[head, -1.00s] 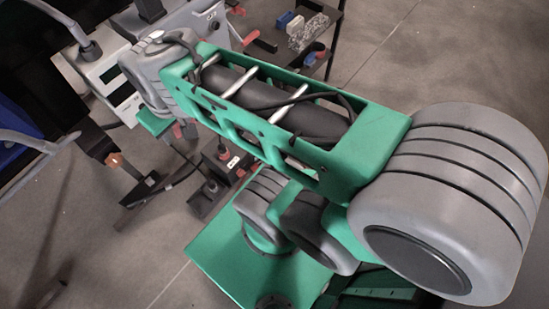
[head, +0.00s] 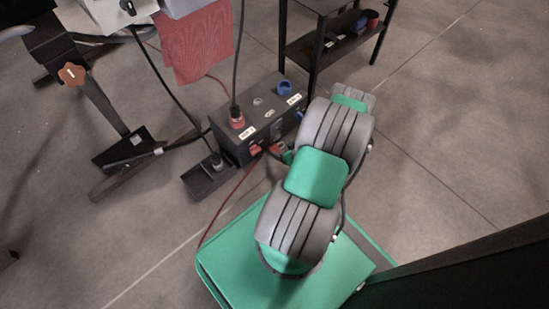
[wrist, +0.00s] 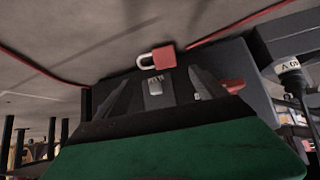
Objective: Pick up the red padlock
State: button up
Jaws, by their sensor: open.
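The red padlock (wrist: 164,57) shows in the wrist view, just above centre. Its metal shackle points left. It is at the far edge of a dark surface, beyond my fingertips and not between them. My gripper (wrist: 160,77) is open, with one dark finger to each side and the padlock ahead of the gap. A small grey metal piece (wrist: 154,87) shows between the fingers. In the head view I cannot pick out the padlock for sure among small red parts by the black socket box (head: 258,122), and my arm hides part of that area.
A red cable (wrist: 222,33) runs near the padlock. A dark block and a labelled plug (wrist: 289,66) are close on the right. In the head view, a red cloth (head: 197,45) hangs above the box, and a black shelf (head: 330,42) stands behind. Open floor lies right.

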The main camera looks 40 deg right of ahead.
aim_at(277, 145)
jog(key=b+x, duration=0.4)
jog(key=x, duration=0.3)
jog(key=shift+w+d+f, duration=0.2)
jog(key=shift+w+f, duration=0.1)
jog(key=shift+r, duration=0.1)
jog(key=c, duration=1.3)
jog(key=shift+o, duration=0.2)
jog(key=shift+s+d+r, duration=0.1)
jog(key=shift+d+r, duration=0.1)
jog(key=shift+r, duration=0.05)
jog(key=s+d+r+p, duration=0.4)
jog(key=s+d+r, duration=0.3)
jog(key=d, duration=0.4)
jog(key=shift+s+r+p, duration=0.25)
jog(key=shift+s+p, duration=0.05)
jog(key=shift+s, duration=0.05)
